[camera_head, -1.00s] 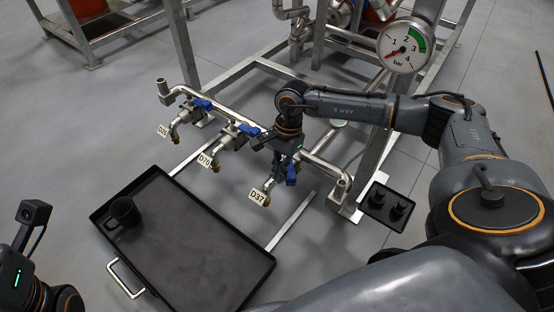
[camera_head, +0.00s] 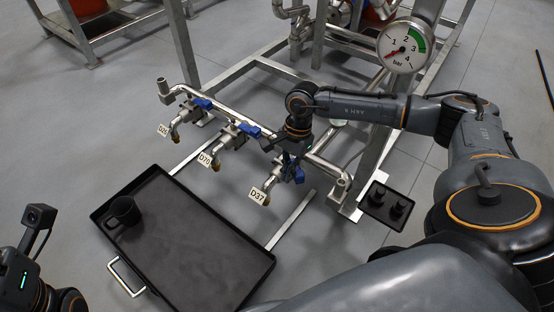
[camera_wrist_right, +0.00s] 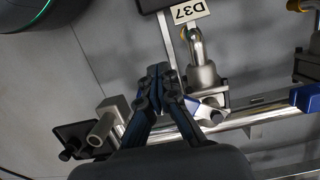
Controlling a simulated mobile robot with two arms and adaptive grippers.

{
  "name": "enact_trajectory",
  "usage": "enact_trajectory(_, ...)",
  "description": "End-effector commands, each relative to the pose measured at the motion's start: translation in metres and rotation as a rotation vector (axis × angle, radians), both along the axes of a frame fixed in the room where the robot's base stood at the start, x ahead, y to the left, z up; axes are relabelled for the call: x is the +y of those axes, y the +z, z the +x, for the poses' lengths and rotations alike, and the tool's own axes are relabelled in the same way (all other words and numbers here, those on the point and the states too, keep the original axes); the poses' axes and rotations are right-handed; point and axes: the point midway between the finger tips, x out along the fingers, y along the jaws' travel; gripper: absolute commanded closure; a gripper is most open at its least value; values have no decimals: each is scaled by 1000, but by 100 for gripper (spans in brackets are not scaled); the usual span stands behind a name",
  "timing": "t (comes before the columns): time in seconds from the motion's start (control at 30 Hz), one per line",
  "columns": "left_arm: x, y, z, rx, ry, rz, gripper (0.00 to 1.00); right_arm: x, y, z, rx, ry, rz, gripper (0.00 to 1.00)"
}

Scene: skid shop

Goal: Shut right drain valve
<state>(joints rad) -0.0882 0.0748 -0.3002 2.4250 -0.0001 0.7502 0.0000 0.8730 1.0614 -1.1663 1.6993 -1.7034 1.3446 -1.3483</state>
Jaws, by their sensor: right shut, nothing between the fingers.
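The right drain valve, tagged D37 (camera_head: 257,195), is the nearest of three valves on a steel pipe. Its blue handle (camera_head: 298,174) shows just below my right gripper and is partly hidden by it. In the right wrist view, a blue and pale handle part (camera_wrist_right: 208,108) lies right of the fingers, by the D37 valve body (camera_wrist_right: 203,78). My right gripper (camera_wrist_right: 157,72) is shut and empty, close beside the valve; I cannot tell whether it touches the handle. Only my left wrist shows at lower left in the head view, without its fingers.
A black tray (camera_head: 205,245) with a black mug (camera_head: 123,211) lies below. A small black holder (camera_head: 377,214) and a pressure gauge (camera_head: 406,46) are to the right.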

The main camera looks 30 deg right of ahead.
Motion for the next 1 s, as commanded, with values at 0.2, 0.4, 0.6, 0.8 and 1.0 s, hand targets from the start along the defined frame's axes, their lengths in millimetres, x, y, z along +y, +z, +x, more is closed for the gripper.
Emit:
enact_trajectory(0.2, 0, 0, 0, 2, 0, 0, 60, -6, 0, -4, 1, -1, -1, 100)
enact_trajectory(0.4, 0, -1, 0, 8, 0, -1, 60, -17, 0, -10, 2, -1, -2, 100)
enact_trajectory(0.6, 0, -3, 0, 13, 0, 0, 60, -19, 0, -11, 1, 1, 0, 100)
enact_trajectory(0.8, 0, -3, 0, 12, 0, -1, 60, -20, 0, -11, 1, 0, 0, 100)
enact_trajectory(1.0, 0, -2, 0, 8, 0, 0, 60, -29, 0, -14, 1, -3, -1, 100)
